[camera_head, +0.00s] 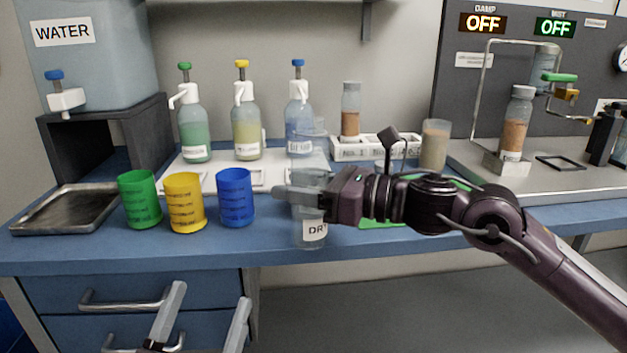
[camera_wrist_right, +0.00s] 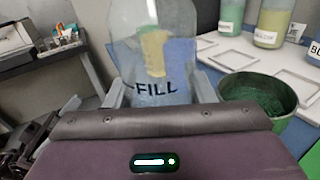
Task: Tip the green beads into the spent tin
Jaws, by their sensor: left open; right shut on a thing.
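In the wrist view the jar (camera_wrist_right: 155,60) shows the word FILL. My left gripper (camera_head: 205,305) is open and empty, low before the drawers. A green cup (camera_head: 140,200) stands left of a yellow cup (camera_head: 184,204) and a blue cup (camera_head: 236,198). In the wrist view a round green container (camera_wrist_right: 230,105) holds dark green grains. I cannot match it in the head view. A shallow metal tray (camera_head: 40,222) lies at the left; no spent label is readable.
Green, yellow and blue pump bottles (camera_head: 195,140) stand on a white tray (camera_head: 172,178) behind the cups. A water tank (camera_head: 95,50) on a dark stand is at back left. A filled beaker (camera_head: 435,148) and a rig (camera_head: 515,130) are at the right.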

